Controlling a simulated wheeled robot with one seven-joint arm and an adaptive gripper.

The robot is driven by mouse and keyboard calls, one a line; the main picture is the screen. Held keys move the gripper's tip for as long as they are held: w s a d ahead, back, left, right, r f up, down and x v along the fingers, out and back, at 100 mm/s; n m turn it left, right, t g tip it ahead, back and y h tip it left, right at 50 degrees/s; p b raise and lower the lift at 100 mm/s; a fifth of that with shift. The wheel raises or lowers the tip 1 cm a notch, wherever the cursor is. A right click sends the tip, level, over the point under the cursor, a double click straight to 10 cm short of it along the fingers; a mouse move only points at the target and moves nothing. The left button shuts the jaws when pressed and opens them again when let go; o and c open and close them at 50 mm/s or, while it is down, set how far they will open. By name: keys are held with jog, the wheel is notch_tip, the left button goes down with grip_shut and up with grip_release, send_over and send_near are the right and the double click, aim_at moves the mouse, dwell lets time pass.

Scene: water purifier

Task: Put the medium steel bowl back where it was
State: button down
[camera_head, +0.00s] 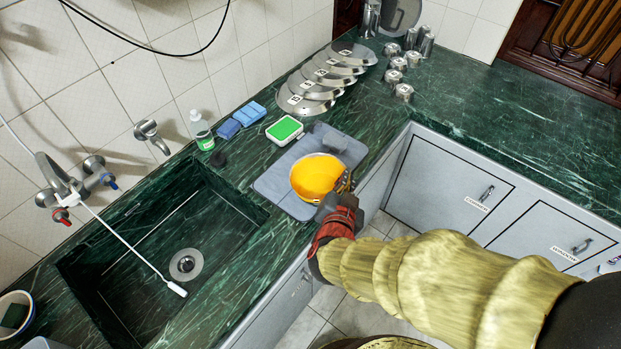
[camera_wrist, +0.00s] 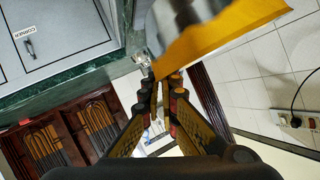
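The bowl (camera_head: 316,176) shows an orange inside in the head view, over the grey drying mat (camera_head: 272,188). In the wrist view the bowl (camera_wrist: 222,34) fills the upper middle, with a shiny steel part and an orange part. My gripper (camera_head: 345,184) is at the bowl's right side. In the wrist view my gripper (camera_wrist: 165,82) has its fingertips close together at the bowl's orange edge, pinching it. The bowl looks tilted. I cannot tell whether its bottom touches the mat.
The sink (camera_head: 165,255) lies left of the mat. The right-hand counter (camera_head: 510,118) is largely clear.

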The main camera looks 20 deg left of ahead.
aim_at(316, 194)
jog(key=w+a+f+b, duration=0.1)
jog(key=w, duration=0.1)
jog(key=w+a+f, duration=0.1)
jog(key=w+a, duration=0.1)
jog(key=w+a+f+b, duration=0.1)
jog(key=w+a+f, duration=0.1)
jog(key=shift+b, duration=0.35)
jog(key=w+a+f, duration=0.1)
jog(key=w+f+b, duration=0.1)
jog(key=f, duration=0.1)
jog(key=w+a+f+b, duration=0.1)
jog(key=shift+w+a+f, duration=0.15)
jog(key=shift+a+f, duration=0.15)
jog(key=f+b, duration=0.2)
jog(key=f, duration=0.2)
jog(key=shift+w+a+f+b, duration=0.1)
jog(key=shift+w+a+b, duration=0.2)
jog(key=shift+b, duration=0.1)
jog(key=c, duration=2.1)
grip_release()
jog(key=shift+o, duration=0.3)
jog(key=p+v, duration=0.4)
jog(key=v, duration=0.8)
jog(key=shift+s, duration=0.1)
